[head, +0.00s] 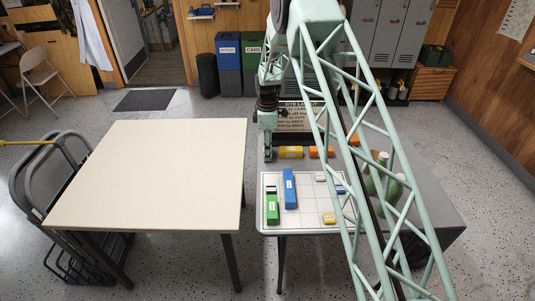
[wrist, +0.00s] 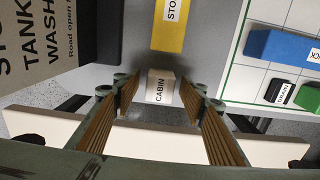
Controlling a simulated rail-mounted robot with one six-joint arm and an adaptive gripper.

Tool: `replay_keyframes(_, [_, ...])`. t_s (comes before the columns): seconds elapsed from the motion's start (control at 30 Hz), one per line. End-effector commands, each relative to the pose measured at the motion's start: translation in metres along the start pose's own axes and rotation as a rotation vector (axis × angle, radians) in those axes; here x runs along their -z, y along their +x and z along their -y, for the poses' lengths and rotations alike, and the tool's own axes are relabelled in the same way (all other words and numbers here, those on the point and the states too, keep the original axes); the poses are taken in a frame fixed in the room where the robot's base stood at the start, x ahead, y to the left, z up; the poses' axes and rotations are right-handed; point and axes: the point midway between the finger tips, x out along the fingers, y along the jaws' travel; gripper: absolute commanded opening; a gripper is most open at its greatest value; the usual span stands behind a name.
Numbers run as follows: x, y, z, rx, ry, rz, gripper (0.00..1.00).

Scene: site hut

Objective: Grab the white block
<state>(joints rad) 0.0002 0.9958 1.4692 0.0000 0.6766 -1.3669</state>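A white block (wrist: 160,87) labelled CABIN lies on the grey worktop near its edge in the wrist view. My gripper (wrist: 160,91) is open, with its two fingers apart on either side of the block's position and clear gaps to it. I cannot tell how far the block lies beyond the fingertips. In the head view my gripper (head: 267,156) points down beside the yellow block (head: 290,153), and I cannot make out the CABIN block there. Another small whitish block (head: 321,178) lies on the gridded white board (head: 308,200).
The board carries a green block (head: 272,206), a blue block (head: 290,189) and a small yellow block (head: 329,218). An orange block (head: 321,152) lies behind it. A sign (head: 305,118) stands at the back, and green bottles (head: 380,172) at right. The cream table (head: 150,175) is bare.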

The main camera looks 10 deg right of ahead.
Motion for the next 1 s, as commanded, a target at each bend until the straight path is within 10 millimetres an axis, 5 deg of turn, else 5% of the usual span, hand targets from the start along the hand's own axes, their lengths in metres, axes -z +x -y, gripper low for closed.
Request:
replay_keyframes(0.27, [0.0,0.0,0.0,0.0,0.0,0.0,0.39])
replay_keyframes(0.6, [0.0,0.0,0.0,0.0,0.0,0.0,0.11])
replay_keyframes(1.0, [0.0001,-0.0051,-0.0004,-0.001,0.0,0.0,0.11])
